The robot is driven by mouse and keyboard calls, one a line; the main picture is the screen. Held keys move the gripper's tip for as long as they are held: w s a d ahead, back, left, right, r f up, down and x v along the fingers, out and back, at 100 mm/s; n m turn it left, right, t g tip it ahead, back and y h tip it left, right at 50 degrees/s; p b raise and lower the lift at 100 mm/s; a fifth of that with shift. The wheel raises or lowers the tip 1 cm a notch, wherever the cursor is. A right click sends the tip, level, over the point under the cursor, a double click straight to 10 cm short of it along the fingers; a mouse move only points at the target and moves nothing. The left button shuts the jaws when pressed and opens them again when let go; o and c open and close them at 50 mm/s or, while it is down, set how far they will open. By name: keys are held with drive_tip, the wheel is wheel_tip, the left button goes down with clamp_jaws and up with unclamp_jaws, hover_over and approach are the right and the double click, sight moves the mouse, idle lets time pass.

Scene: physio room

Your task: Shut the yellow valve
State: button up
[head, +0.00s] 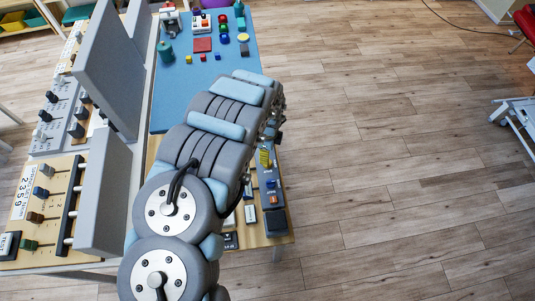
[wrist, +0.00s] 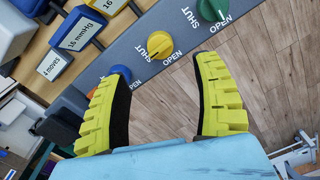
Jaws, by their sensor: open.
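The yellow valve (wrist: 160,45) is a round knob on a grey panel (wrist: 143,30) in the wrist view, with SHUT and OPEN lettering beside it. I cannot tell clearly which word its handle points to. It also shows small in the head view (head: 265,157), beside my arm. My gripper (wrist: 165,66) has yellow ribbed fingers spread apart with nothing between them. In the wrist view the valve appears just beyond the gap between the fingertips, apart from both. In the head view my gripper is hidden behind my arm.
A blue valve (wrist: 119,75) lies near the left fingertip and a green valve (wrist: 213,9) beyond the right one. Wood floor (wrist: 275,75) lies open to the right. Grey upright boards (head: 108,70) stand left of my arm.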

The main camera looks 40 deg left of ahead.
drive_tip(key=shift+r, duration=1.65)
